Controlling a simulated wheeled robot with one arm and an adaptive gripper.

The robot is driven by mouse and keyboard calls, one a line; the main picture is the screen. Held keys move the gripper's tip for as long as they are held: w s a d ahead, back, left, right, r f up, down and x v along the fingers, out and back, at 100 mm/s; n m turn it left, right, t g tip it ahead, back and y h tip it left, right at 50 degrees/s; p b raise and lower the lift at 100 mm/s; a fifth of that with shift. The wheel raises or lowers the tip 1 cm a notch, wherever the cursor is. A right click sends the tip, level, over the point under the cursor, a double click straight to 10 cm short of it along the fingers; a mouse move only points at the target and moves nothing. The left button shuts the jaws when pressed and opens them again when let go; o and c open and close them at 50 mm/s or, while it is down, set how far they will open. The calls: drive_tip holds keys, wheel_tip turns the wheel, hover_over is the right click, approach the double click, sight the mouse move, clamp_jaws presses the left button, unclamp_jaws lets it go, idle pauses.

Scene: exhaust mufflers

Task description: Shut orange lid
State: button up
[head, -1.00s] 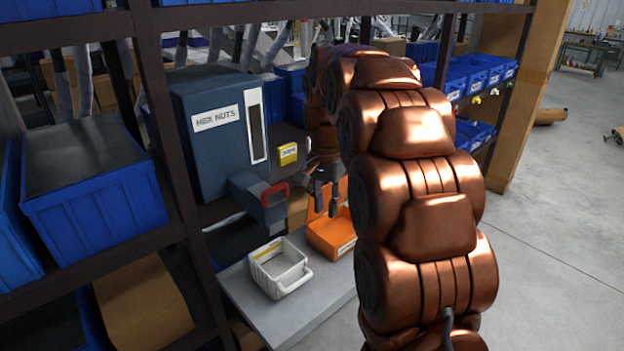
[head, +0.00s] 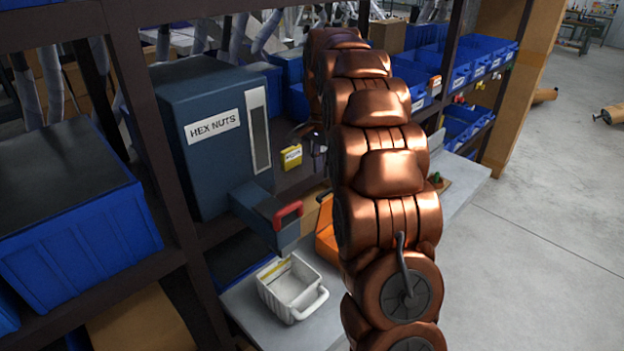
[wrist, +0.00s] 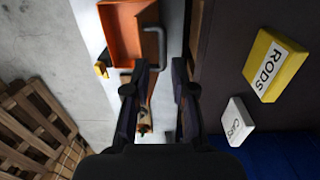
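The orange container (head: 327,240) sits on the grey shelf, largely hidden behind my arm in the head view. An orange upright piece, perhaps its lid, shows there, but I cannot tell how far it is open. In the wrist view an orange box-like part (wrist: 122,35) is at the top, beyond my fingertips, with a dark grey bent handle (wrist: 160,45) at its right side. My gripper (wrist: 159,88) is open, with nothing between its fingertips. It is apart from the orange part. In the head view my arm hides most of the gripper.
A white handled bin (head: 292,290) stands left of the orange container, below the blue HEX NUTS dispenser (head: 212,135) with its red handle (head: 288,212). A yellow RODS box (wrist: 268,65) and white CAPS box (wrist: 238,122) sit right in the wrist view. Dark posts frame the shelves.

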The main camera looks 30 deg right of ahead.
drive_tip(key=shift+w+f, duration=0.1)
drive_tip(key=shift+w, duration=0.15)
drive_tip(key=shift+f, duration=0.15)
drive_tip(key=shift+s+f+p, duration=0.1)
drive_tip(key=shift+f+p, duration=1.2)
drive_tip(key=shift+f, duration=2.35)
clamp_jaws()
